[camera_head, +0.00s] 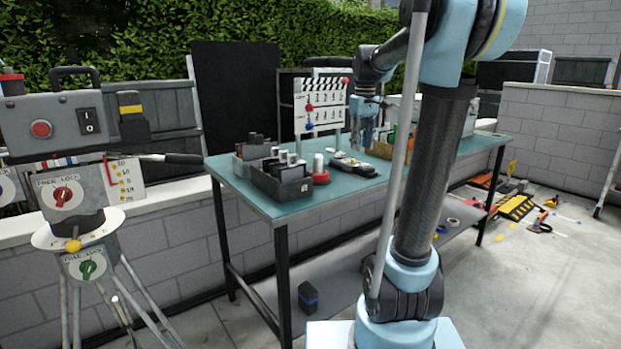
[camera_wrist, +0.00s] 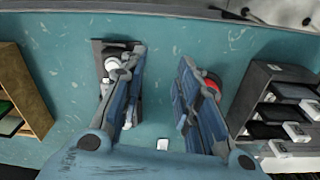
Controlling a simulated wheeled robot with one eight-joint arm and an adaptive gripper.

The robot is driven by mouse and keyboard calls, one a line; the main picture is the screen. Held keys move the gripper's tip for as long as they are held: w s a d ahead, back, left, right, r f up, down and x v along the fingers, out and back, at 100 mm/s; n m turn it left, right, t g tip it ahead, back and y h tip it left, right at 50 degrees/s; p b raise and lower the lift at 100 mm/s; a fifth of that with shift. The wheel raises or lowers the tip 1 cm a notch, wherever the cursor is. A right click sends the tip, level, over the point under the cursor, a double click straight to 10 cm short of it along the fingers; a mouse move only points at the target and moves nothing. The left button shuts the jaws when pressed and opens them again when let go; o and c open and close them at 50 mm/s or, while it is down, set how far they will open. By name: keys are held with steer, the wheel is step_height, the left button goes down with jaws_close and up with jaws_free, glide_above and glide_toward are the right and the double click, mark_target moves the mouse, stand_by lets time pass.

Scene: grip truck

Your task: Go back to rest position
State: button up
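My gripper (camera_head: 362,142) hangs pointing down above the teal table (camera_head: 345,203). In the wrist view my gripper (camera_wrist: 158,68) has its two blue fingers spread, with only bare teal tabletop showing between them. A small white piece (camera_wrist: 162,144) lies on the table, low in the gap. A dark tray with white parts (camera_wrist: 104,50) lies partly behind the left finger. A red round item (camera_wrist: 212,86) shows partly behind the right finger.
Dark bins (camera_head: 282,186) with several items stand on the table's left part. A wooden bin (camera_wrist: 22,92) is left in the wrist view. A clapperboard-like sign (camera_head: 320,104) stands at the back. A tripod control box (camera_head: 58,122) stands left of the table.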

steer(key=s+f+m, duration=0.2)
steer(key=s+f, duration=1)
steer(key=s, duration=0.3)
steer(key=s+d+f+m+t, duration=0.1)
steer(key=s+f+m, duration=0.2)
steer(key=s+f, duration=0.9)
steer(key=s, duration=0.3)
steer(key=shift+f+t, duration=0.3)
steer(key=shift+d, duration=0.1)
steer(key=shift+w+f, duration=0.2)
steer(key=shift+w, duration=0.2)
